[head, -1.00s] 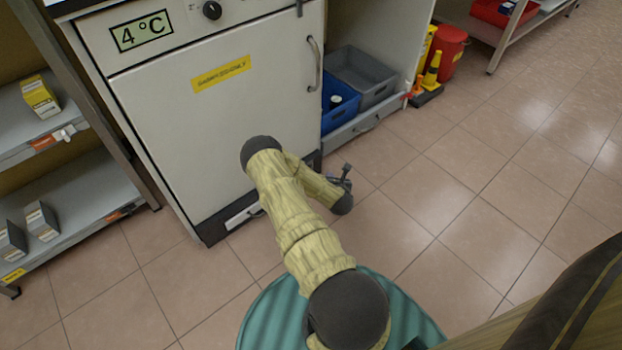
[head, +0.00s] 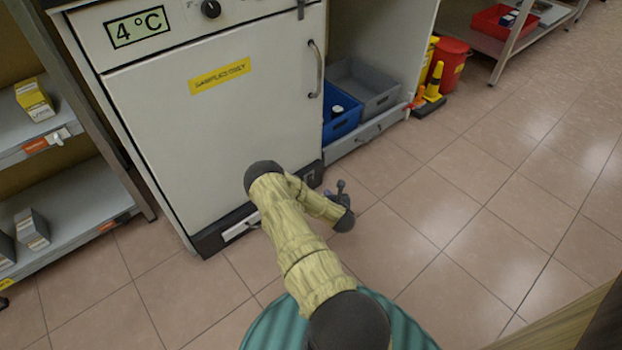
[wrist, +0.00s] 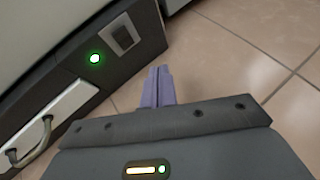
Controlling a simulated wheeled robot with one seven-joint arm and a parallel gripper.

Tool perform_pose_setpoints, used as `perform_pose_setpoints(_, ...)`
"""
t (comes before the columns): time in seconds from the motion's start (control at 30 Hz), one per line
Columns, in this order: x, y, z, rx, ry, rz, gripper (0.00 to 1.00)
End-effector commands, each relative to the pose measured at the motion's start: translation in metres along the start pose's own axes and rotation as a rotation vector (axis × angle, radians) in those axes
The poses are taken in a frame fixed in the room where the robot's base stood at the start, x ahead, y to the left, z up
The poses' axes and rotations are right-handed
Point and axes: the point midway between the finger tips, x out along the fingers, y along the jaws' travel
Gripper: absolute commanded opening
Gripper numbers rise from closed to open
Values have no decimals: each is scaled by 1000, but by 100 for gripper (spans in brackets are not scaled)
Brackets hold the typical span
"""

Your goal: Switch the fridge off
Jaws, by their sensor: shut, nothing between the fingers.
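The fridge (head: 220,130) is a white cabinet with a 4 °C display (head: 138,26), a dark knob (head: 211,9) and a shut door. In the wrist view its dark base (wrist: 70,78) carries a switch (wrist: 122,37) in a light frame. A lit green lamp (wrist: 95,58) is left of the switch. My gripper (wrist: 159,72) has its purple-grey fingers shut together and empty. The fingertips show just below and right of the switch, apart from it in the picture; the gap in depth is unclear. In the head view my gripper (head: 335,190) is low by the fridge's right bottom corner.
A white drawer with a handle (wrist: 50,125) is in the fridge's base. A blue crate (head: 340,115) and a grey crate (head: 368,85) sit in the open bay to the right. A shelf (head: 60,200) stands left. The tiled floor (head: 470,210) at right is clear.

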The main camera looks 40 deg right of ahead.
Motion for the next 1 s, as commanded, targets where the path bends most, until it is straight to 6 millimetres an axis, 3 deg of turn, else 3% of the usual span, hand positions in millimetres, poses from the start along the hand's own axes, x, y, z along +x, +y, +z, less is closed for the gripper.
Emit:
perform_pose_setpoints(0.5, 40, 30, 28, -2, -1, 3, 0)
perform_pose_setpoints(1.0, 41, 32, 30, -1, 0, 2, 0)
